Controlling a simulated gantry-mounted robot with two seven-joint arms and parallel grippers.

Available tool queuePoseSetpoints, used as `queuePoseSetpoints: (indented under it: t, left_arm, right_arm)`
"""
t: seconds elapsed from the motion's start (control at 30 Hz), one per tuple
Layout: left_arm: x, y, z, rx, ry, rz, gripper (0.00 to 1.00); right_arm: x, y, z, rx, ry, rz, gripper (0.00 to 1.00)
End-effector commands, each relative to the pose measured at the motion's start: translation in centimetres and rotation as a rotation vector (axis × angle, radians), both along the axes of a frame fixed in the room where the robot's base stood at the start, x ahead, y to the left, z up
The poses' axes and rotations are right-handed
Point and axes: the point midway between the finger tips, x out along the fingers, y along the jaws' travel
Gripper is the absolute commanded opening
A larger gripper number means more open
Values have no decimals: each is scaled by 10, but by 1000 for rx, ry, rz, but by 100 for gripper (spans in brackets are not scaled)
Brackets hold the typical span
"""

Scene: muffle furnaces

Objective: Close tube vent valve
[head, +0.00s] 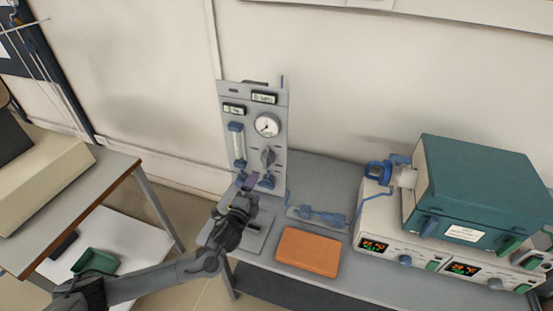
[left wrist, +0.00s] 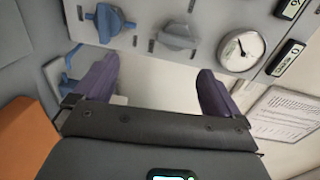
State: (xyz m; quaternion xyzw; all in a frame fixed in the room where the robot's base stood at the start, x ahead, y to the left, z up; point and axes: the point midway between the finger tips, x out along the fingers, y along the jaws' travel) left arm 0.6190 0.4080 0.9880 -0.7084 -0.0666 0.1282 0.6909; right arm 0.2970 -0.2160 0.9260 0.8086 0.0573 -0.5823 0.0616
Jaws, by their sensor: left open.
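A grey gas panel (head: 279,98) stands upright at the back of the bench. It carries a round gauge (head: 267,125), a grey knob (head: 267,157) and a blue knob (head: 267,181) below it. In the left wrist view the blue knob (left wrist: 108,22), grey knob (left wrist: 180,35) and gauge (left wrist: 241,50) show along the top. My left gripper (head: 250,185) is in front of the lower panel, also seen in the left wrist view (left wrist: 157,82). Its purple fingers are apart with nothing between them. Which fitting is the tube vent valve I cannot tell. My right gripper is not in view.
Blue inline fittings (head: 323,215) lie on the bench, joined by a blue line. An orange block (head: 308,251) lies in front. A teal furnace (head: 485,185) with a blue end fitting (head: 376,170) stands right. A side table (head: 105,180) is left.

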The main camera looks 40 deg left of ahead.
Motion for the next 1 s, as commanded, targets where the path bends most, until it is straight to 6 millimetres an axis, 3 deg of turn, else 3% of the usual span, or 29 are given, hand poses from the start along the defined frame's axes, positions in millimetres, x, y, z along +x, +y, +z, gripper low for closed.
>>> queuePoseSetpoints:
  t: [0.03,0.3,0.57,1.0]
  left_arm:
    - [5,3,-3,11,-15,-2,98]
    - [25,13,16,39,-79,1,98]
    - [47,18,22,40,-92,2,98]
    - [113,36,21,38,-90,2,98]
  right_arm:
    - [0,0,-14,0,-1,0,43]
    - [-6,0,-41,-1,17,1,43]
    - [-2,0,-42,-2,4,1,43]
    - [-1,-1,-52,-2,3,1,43]
